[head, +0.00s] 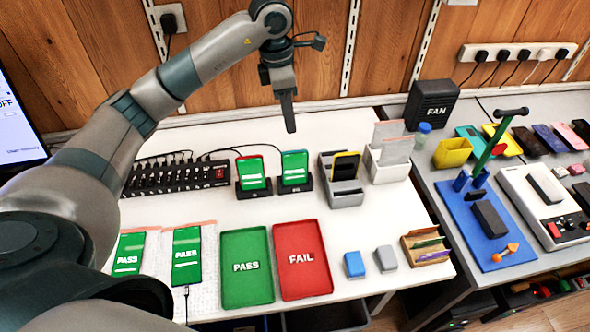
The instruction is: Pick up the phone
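Two phones with green screens stand in black docks on the white table, a red-edged left phone (251,172) and a right phone (294,167). A dark phone with a yellow edge (345,166) stands in a grey holder (347,194). Two more phones with PASS screens lie on bubble wrap at the front left, one phone (129,253) and another phone (187,255). My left gripper (290,127) points down in front of the wall, just above the right docked phone in the picture, apart from it. Its fingers overlap edge-on, so their opening is hidden. My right gripper is out of view.
A green PASS tray (264,298) and a red FAIL tray (325,289) lie at the front. A black power strip (150,178) lies behind on the left. A black fan box (431,104) and a blue mat (520,256) are on the right-hand grey table.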

